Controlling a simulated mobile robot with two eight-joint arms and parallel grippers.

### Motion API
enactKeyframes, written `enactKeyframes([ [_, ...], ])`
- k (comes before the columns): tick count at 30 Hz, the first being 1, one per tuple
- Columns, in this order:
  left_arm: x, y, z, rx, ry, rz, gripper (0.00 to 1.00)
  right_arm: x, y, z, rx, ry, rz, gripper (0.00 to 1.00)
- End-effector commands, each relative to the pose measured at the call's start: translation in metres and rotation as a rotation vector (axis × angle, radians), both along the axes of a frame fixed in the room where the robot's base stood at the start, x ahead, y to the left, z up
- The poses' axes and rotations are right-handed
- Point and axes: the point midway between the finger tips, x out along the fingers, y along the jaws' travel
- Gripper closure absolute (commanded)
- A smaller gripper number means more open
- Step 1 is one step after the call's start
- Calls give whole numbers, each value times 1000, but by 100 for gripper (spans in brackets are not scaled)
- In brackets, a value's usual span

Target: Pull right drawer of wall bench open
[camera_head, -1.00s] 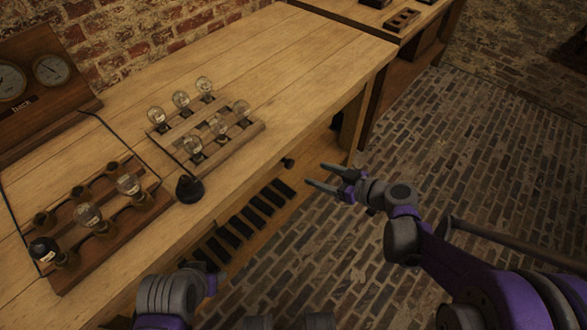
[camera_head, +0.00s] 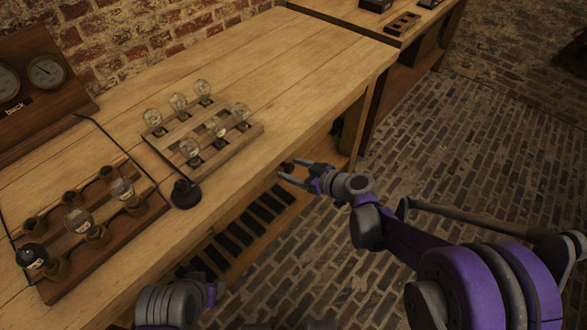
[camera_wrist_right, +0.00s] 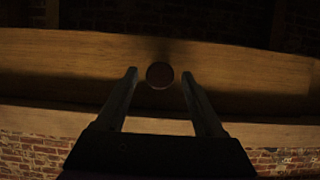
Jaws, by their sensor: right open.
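In the right wrist view a wooden drawer front (camera_wrist_right: 240,75) of the wall bench runs across the picture. It bears a round dark red-brown knob (camera_wrist_right: 160,75). My right gripper (camera_head: 290,169) is open at the bench's front edge in the head view. In the wrist view its two fingertips stand one on each side of the knob, with gaps showing on both sides. In the head view the drawer front is mostly hidden under the bench top (camera_head: 290,60). My left wrist (camera_head: 172,302) is at the bottom; its fingers cannot be made out.
On the bench top stand a wooden rack with several glass bulbs (camera_head: 205,130), a black knob-like object (camera_head: 185,193), a socket board (camera_head: 90,240) and a gauge panel (camera_head: 35,85). Dark blocks (camera_head: 240,232) lie low under the bench edge. The brick floor (camera_head: 460,140) at right is clear.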

Motion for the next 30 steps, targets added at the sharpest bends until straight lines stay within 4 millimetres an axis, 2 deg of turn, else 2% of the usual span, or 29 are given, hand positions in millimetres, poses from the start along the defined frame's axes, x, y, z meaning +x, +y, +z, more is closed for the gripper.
enactKeyframes([
  [1, 0, 0, 0, 0, 0, 0, 50, 0, 0, 0, 0, 0, 0, 30],
  [12, 0, 0, 0, 0, 0, 0, 50, 0, 0, 0, 0, 0, 0, 96],
  [13, 0, 0, 0, 0, 0, 0, 50, 0, 0, 0, 0, 0, 0, 100],
  [30, 0, 0, 0, 0, 0, 0, 50, 0, 0, 0, 0, 0, 0, 100],
])
